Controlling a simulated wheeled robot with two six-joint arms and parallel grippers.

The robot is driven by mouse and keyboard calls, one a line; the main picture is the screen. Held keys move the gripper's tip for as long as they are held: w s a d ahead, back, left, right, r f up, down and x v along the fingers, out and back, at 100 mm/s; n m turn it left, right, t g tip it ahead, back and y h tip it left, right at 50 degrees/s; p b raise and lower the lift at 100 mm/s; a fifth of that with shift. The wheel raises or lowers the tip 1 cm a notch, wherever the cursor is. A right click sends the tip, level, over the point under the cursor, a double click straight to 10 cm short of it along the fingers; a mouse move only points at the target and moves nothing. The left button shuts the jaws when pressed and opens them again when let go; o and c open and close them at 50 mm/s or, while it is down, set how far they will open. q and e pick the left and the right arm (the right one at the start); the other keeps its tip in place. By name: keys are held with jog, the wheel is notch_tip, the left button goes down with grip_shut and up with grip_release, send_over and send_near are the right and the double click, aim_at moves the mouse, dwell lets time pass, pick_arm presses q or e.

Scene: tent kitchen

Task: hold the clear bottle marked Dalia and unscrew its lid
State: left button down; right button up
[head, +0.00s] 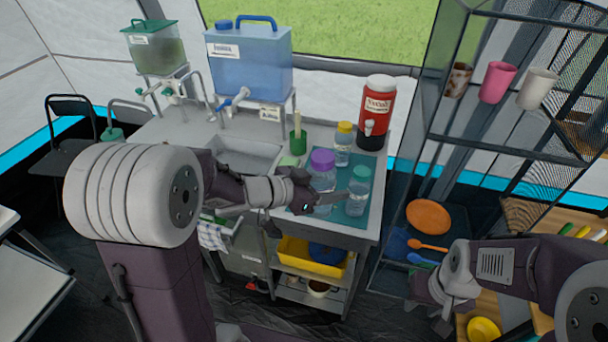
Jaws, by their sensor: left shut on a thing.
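Three clear bottles stand on the teal mat (374,165) on the counter. That bottle looks upright. My right gripper (443,318) hangs low at the right, away from the counter; its fingers are unclear.
A red drink cooler (377,105) stands behind the bottles. A blue water tank (250,65), a sink (250,153) and a green cup (298,143) are to the left. A dark-framed shelf (480,140) with mugs stands right of the counter.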

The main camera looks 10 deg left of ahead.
pick_arm(q)
jog(key=w+a+f+n+t+y+b, duration=0.2)
jog(key=w+a+n+y+b, duration=0.15)
jog(key=w, duration=0.35)
jog(key=w+a+f+n+t+y+b, duration=0.1)
jog(key=w+a+n+y+b, duration=0.1)
jog(key=w+a, duration=0.45)
jog(key=shift+w+d+f+b, duration=0.1)
jog(key=shift+w+f+b, duration=0.55)
jog(key=shift+f, duration=1.5)
jog(key=shift+w+d+f+b, duration=0.1)
jog(key=shift+f+b, duration=0.9)
jog(key=shift+f, duration=1.1)
jog(key=shift+w+d+f+b, duration=0.1)
jog(key=shift+w+f+b, duration=0.55)
jog(key=shift+f, duration=1.5)
jog(key=shift+s+a, duration=0.1)
jog(key=shift+s, duration=0.1)
